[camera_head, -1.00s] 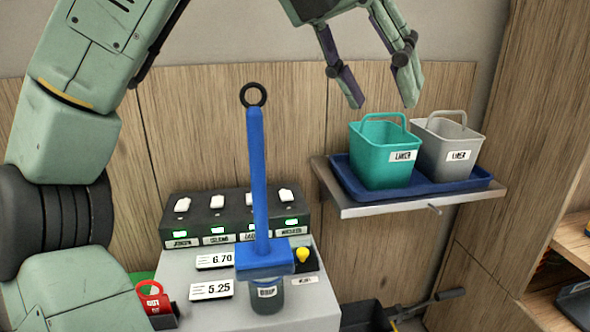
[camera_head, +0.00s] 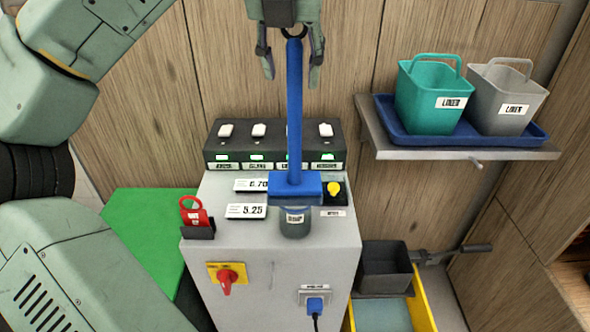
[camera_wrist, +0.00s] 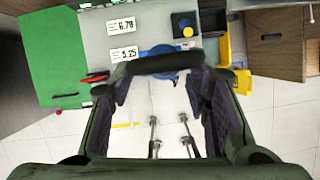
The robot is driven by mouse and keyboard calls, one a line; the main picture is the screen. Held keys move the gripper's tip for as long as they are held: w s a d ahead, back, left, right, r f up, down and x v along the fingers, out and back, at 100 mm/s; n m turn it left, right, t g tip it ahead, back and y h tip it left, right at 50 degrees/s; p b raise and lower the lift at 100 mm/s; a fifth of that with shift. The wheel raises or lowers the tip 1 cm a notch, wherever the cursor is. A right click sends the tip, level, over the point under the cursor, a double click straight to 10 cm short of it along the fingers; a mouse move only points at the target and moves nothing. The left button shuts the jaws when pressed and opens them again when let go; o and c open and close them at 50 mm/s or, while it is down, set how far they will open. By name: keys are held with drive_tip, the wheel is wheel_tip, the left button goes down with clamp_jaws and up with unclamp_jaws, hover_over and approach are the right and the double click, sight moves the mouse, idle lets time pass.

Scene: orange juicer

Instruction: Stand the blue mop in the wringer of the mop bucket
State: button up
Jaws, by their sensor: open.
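The blue mop (camera_head: 294,120) stands upright on the grey cabinet, its blue block head resting on a dark cylindrical holder (camera_head: 295,226). A black ring (camera_head: 294,33) tops its handle. My gripper (camera_head: 289,78) is open, pointing down, with its fingers on either side of the ring and upper handle. In the wrist view the gripper (camera_wrist: 165,90) is open, and the dark ring (camera_wrist: 165,64) shows between the fingers, with part of the blue head (camera_wrist: 160,51) below. The yellow mop bucket (camera_head: 420,305) stands on the floor at the lower right, with a dark grey wringer (camera_head: 385,265) on it.
The grey cabinet (camera_head: 340,250) carries a black switch box (camera_head: 274,148), price cards and a red tag (camera_head: 193,212). A wall shelf (camera_head: 455,153) at right holds a blue tray (camera_head: 535,137) with teal and grey bins. A green surface (camera_head: 150,225) lies left.

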drive_tip(key=p, duration=0.1)
hover_over(295, 122)
drive_tip(key=w, duration=0.1)
drive_tip(key=shift+f, duration=2.1)
clamp_jaws()
